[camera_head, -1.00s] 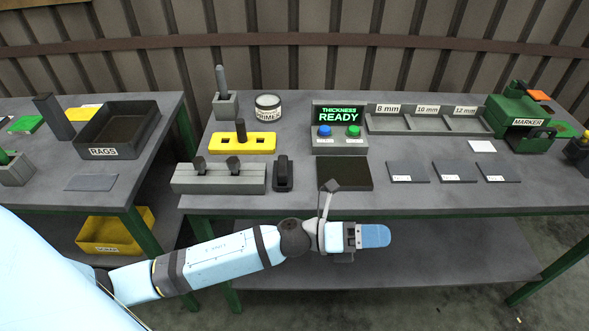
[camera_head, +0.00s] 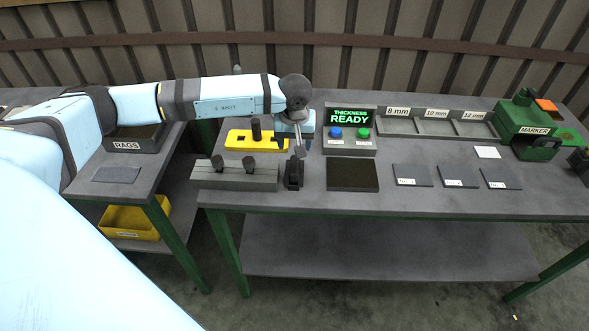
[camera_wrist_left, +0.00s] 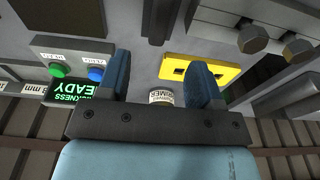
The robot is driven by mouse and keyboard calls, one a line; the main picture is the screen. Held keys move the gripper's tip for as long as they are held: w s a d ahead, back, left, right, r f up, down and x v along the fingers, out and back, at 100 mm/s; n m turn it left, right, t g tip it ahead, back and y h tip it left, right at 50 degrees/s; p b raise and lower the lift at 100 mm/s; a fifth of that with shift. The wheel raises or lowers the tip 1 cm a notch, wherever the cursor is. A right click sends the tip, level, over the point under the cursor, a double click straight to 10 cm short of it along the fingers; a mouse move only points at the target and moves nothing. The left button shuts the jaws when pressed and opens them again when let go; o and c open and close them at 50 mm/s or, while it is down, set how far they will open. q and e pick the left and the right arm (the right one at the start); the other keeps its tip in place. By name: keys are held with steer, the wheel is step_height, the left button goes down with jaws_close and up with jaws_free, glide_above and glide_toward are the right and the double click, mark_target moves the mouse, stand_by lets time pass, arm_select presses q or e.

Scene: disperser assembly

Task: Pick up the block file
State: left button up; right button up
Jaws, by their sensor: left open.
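The block file looks to be the dark narrow block (camera_head: 294,174) standing on the table between the grey two-knob block and the dark flat pad. It also shows at the top middle of the left wrist view (camera_wrist_left: 158,20). My left gripper (camera_head: 297,142) is above and just behind it in the head view, pointing down at the table. Its two blue fingers (camera_wrist_left: 160,85) are apart with nothing held between them. The arm hides part of the table behind. My right gripper is in no view.
Close by are a yellow slotted fixture (camera_head: 240,143), the grey two-knob block (camera_head: 235,178), a dark pad (camera_head: 352,176) and the button box (camera_head: 349,147). A primer jar (camera_wrist_left: 161,97) shows between the fingers in the wrist view. The table's front strip is clear.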

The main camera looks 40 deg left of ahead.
mark_target(294, 165)
arm_select(q)
steer(key=f, duration=0.5)
steer(key=shift+w+a+f+p, duration=0.15)
steer(key=shift+w+f+p, duration=0.15)
steer(key=shift+f+p, duration=0.1)
steer(key=shift+f, duration=0.5)
steer(key=f, duration=0.1)
steer(key=f+p, duration=0.1)
steer(key=f, duration=0.1)
steer(key=shift+w+a+f, duration=0.3)
steer(key=shift+w+a, duration=0.05)
steer(key=shift+w, duration=0.05)
steer(key=shift+f, duration=0.5)
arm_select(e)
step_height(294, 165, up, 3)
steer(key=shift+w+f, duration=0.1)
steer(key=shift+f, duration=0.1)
arm_select(q)
steer(key=shift+f, duration=0.1)
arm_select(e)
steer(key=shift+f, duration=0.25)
arm_select(q)
steer(key=shift+c, duration=0.4)
jaws_close()
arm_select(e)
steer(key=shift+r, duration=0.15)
